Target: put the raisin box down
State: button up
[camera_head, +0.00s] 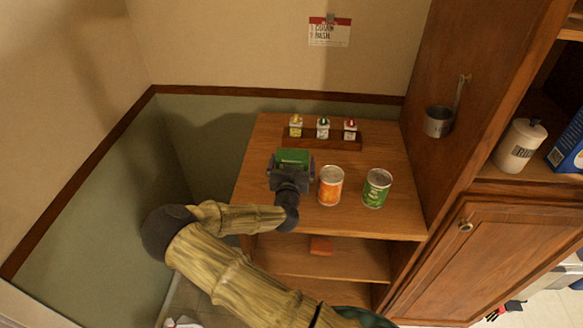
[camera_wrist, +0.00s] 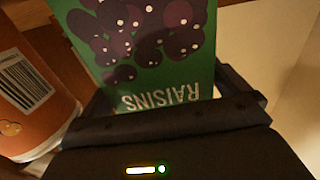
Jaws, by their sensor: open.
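The raisin box (camera_wrist: 150,45) is green with purple grapes and the word RAISINS, which reads upside down in the wrist view. In the head view the green box (camera_head: 293,157) is at the left part of the wooden shelf top (camera_head: 265,135). My gripper (camera_head: 291,167) is at the near side of the box. Its fingers are open, one at each side of the box's near end in the wrist view (camera_wrist: 165,105). The box's base is hidden, so I cannot tell whether it rests on the wood.
An orange can (camera_head: 330,187) stands close to the right of my gripper, and a green can (camera_head: 376,189) stands further right. A small rack (camera_head: 320,142) with three bottles is behind. A tall cabinet side (camera_head: 450,60) bounds the right.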

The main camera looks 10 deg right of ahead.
jog(key=shift+w, duration=0.1)
dwell(0.4)
jog(key=c, duration=1)
jog(key=shift+r, duration=0.15)
notch_tip(320, 180, up, 10)
jog(key=shift+f+b, duration=0.15)
jog(key=shift+b, duration=0.8)
